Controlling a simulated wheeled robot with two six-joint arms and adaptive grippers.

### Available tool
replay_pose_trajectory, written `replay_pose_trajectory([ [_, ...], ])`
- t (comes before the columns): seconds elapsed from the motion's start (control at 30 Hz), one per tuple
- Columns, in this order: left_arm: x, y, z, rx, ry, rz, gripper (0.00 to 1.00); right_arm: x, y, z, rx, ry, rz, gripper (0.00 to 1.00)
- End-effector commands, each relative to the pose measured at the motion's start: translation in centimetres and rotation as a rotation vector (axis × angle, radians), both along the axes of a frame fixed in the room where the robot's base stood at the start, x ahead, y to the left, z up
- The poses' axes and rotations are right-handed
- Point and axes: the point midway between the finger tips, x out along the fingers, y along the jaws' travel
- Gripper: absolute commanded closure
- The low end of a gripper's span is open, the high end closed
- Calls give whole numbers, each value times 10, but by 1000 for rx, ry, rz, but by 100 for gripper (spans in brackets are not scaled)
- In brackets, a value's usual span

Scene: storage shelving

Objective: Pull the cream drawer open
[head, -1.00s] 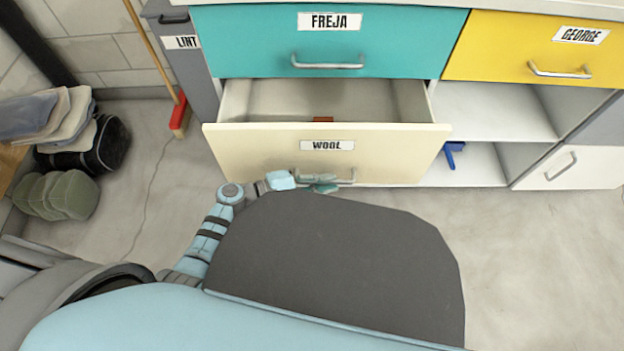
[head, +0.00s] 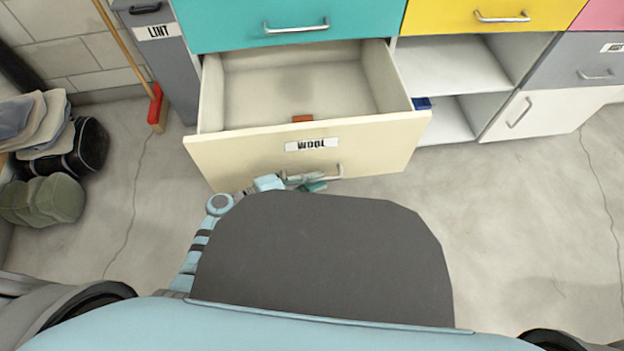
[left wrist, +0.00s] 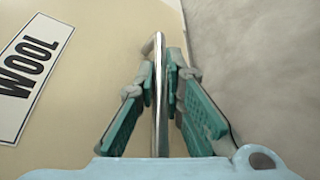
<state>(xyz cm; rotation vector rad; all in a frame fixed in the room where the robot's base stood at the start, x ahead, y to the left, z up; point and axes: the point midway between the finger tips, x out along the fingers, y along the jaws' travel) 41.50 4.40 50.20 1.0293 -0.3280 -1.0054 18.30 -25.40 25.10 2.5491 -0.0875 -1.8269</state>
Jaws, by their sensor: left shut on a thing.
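The cream drawer (head: 245,152), labelled WOOL, stands well out from the cabinet, and its inside shows from above. A small orange-red block (head: 303,118) lies inside it. My left gripper (head: 305,183) is at the drawer's metal bar handle (head: 338,171), low on the front. In the left wrist view the green-padded fingers of the gripper (left wrist: 161,88) are shut around the handle (left wrist: 158,105), one on each side. The WOOL label (left wrist: 32,75) is to the left there. My right gripper is not in view.
A teal drawer (head: 230,22) is above and a yellow drawer (head: 440,15) beside it, both shut. A blue object (head: 422,103) sits in the open shelf. A broom (head: 157,105), bags (head: 85,147) and green cushions (head: 45,198) are at left. Floor at right is clear.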

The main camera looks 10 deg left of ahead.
Motion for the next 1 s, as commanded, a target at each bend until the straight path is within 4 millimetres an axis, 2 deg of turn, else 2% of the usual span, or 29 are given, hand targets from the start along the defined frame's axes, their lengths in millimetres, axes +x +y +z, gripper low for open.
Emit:
replay_pose_trajectory([
  [0.07, 0, -2, 1, -5, -1, -1, 100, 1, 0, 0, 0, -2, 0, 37],
  [0.1, 0, -2, 1, -5, 0, -1, 89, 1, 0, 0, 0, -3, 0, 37],
  [0.23, 0, 0, 1, -4, -1, 2, 70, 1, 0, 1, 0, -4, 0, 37],
  [0.5, 0, 2, 0, 0, 0, 5, 70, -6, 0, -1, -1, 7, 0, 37],
  [0.6, -4, 9, 1, 1, -1, 7, 70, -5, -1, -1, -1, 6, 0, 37],
  [0.67, -10, 18, 3, 3, -1, 7, 70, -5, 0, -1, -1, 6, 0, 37],
  [0.9, -46, 72, 16, 6, 1, 5, 70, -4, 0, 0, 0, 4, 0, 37],
  [1.0, -57, 89, 21, 3, 0, 4, 70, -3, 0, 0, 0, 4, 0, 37],
])
